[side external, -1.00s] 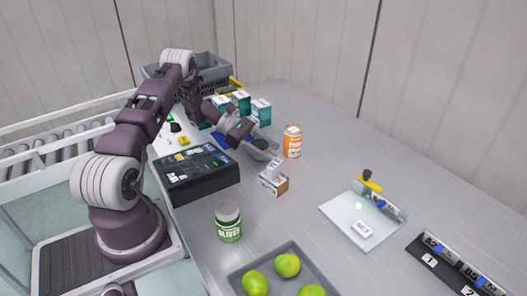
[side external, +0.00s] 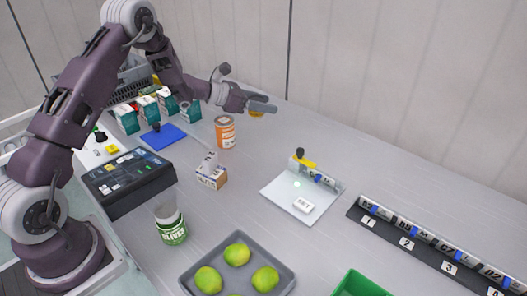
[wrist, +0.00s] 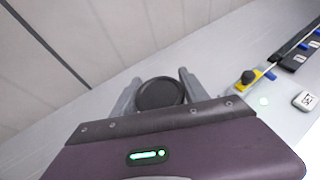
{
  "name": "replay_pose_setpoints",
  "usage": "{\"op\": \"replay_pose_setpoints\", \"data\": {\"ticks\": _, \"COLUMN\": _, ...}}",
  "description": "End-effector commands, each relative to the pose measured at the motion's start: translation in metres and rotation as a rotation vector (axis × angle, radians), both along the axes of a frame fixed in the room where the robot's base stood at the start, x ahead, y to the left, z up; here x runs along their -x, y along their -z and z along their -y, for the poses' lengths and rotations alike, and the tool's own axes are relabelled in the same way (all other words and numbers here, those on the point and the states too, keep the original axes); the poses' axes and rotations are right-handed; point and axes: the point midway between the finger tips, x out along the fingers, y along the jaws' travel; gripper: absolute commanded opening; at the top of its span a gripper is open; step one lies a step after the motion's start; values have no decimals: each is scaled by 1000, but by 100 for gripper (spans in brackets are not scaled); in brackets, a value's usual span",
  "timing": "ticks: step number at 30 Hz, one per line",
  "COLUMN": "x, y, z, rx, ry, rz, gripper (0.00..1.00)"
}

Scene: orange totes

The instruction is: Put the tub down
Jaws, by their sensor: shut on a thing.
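My gripper (side external: 262,106) is raised above the far part of the grey table, beyond the orange can. It is shut on a tub, which shows in the side view only as a small yellow-orange patch (side external: 256,114) under the fingers. In the wrist view the dark round top of the tub (wrist: 160,94) sits between the two fingers. The rest of the tub is hidden by my gripper. It appears held in the air, apart from the table.
A blue mat (side external: 172,137) lies by several teal cartons (side external: 146,106). An orange can (side external: 225,132), small boxes (side external: 211,175), an olives jar (side external: 171,228) and a tray of limes (side external: 216,250) stand nearer. A white board (side external: 279,189) and numbered rack (side external: 420,240) are right.

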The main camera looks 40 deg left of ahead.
Motion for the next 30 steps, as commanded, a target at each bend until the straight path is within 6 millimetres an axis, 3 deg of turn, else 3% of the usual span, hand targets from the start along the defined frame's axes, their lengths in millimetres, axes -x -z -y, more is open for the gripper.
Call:
{"op": "replay_pose_setpoints", "data": {"ticks": 1, "x": -2, "y": 3, "z": 12, "rx": 2, "ry": -29, "rz": -1, "gripper": 7}}
{"op": "replay_pose_setpoints", "data": {"ticks": 7, "x": -3, "y": 16, "z": 33, "rx": -2, "ry": -135, "rz": 1, "gripper": 7}}
{"op": "replay_pose_setpoints", "data": {"ticks": 21, "x": -1, "y": 107, "z": 35, "rx": -1, "ry": -158, "rz": 1, "gripper": 7}}
{"op": "replay_pose_setpoints", "data": {"ticks": 24, "x": -2, "y": 117, "z": 35, "rx": -1, "ry": -158, "rz": 4, "gripper": 7}}
{"op": "replay_pose_setpoints", "data": {"ticks": 30, "x": -2, "y": 118, "z": 34, "rx": -1, "ry": -158, "rz": 6, "gripper": 7}}
